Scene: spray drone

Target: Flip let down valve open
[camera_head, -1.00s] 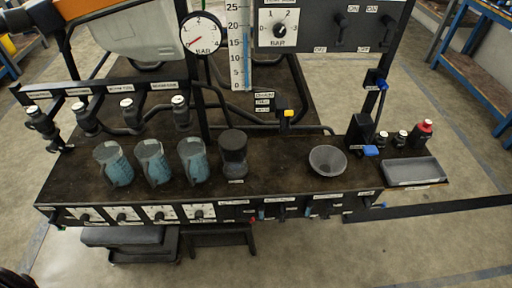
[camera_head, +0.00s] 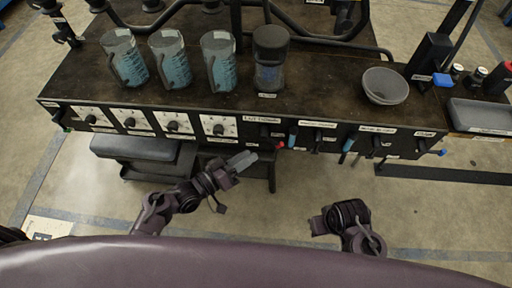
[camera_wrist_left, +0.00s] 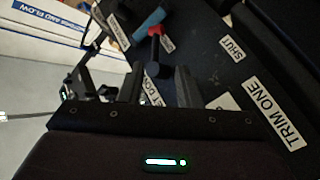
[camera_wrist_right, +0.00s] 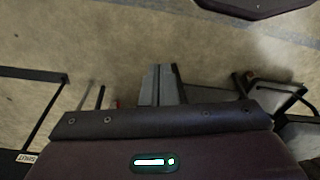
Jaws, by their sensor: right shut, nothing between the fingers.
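A lever with a red end (camera_head: 280,145) sits on the front panel of the bench, under a white label (camera_head: 262,119) too small to read surely; I take it as the let down valve. In the left wrist view the red-ended lever (camera_wrist_left: 155,34) lies ahead of my fingers, in line with the gap between them. My left gripper (camera_head: 245,160) is open and empty, just left of and below the lever, apart from it. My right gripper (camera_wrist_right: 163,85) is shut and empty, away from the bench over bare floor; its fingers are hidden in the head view.
Dial knobs (camera_head: 219,128) are to the left. Jugs (camera_head: 219,65), a dark-lidded container (camera_head: 269,62) and a bowl (camera_head: 386,86) stand on top. Floor in front is clear.

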